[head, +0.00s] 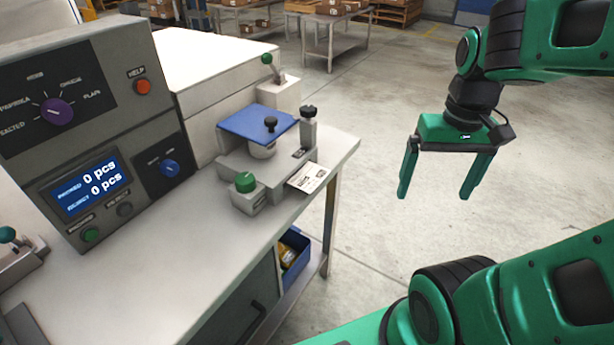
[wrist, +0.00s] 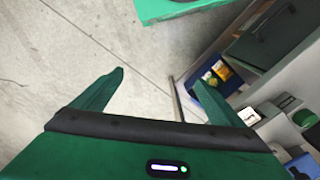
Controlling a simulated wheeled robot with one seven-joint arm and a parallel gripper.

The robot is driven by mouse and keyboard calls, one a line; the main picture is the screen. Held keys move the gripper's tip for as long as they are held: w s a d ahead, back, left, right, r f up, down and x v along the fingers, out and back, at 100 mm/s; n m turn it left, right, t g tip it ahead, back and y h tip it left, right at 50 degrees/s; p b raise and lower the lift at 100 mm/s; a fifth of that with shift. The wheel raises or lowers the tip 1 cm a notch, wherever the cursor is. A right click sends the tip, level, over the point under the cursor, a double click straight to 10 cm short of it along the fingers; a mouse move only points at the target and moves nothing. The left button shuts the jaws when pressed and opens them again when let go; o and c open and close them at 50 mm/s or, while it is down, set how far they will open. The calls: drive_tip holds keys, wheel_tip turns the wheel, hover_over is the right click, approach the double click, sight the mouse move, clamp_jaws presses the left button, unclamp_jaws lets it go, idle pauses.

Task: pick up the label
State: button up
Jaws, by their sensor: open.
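The label (head: 307,178) is a small white printed slip. In the head view it sticks out from the front of a grey device on the table, near the table's right edge. My gripper (head: 434,192) is open and empty, to the right of the table over the floor, with its fingers pointing down. It is well apart from the label.
The device has a blue plate (head: 258,122), a green knob (head: 245,182) and a dark-topped post (head: 308,128). A grey control panel (head: 120,130) stands at left on the table (head: 215,250). A blue bin (head: 296,262) sits below. Floor right of the table is clear.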

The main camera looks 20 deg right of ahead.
drive_tip(key=shift+o, duration=0.3)
drive_tip(key=w+a+r+n, duration=0.1)
drive_tip(key=w+a+n, duration=0.2)
drive_tip(key=w, duration=0.3)
drive_tip(key=w+a+r+n, duration=0.2)
drive_tip(key=w+a+n, duration=0.1)
drive_tip(key=w, duration=0.4)
drive_tip(key=shift+w+a+n, duration=0.3)
drive_tip(key=shift+a, duration=0.5)
drive_tip(key=n, duration=0.5)
hover_over(309, 177)
wheel_tip(309, 177, down, 4)
drive_tip(key=shift+a+f, duration=0.1)
drive_tip(key=shift+f, duration=2.85)
drive_tip(key=shift+f, duration=0.25)
drive_tip(key=c, duration=1.1)
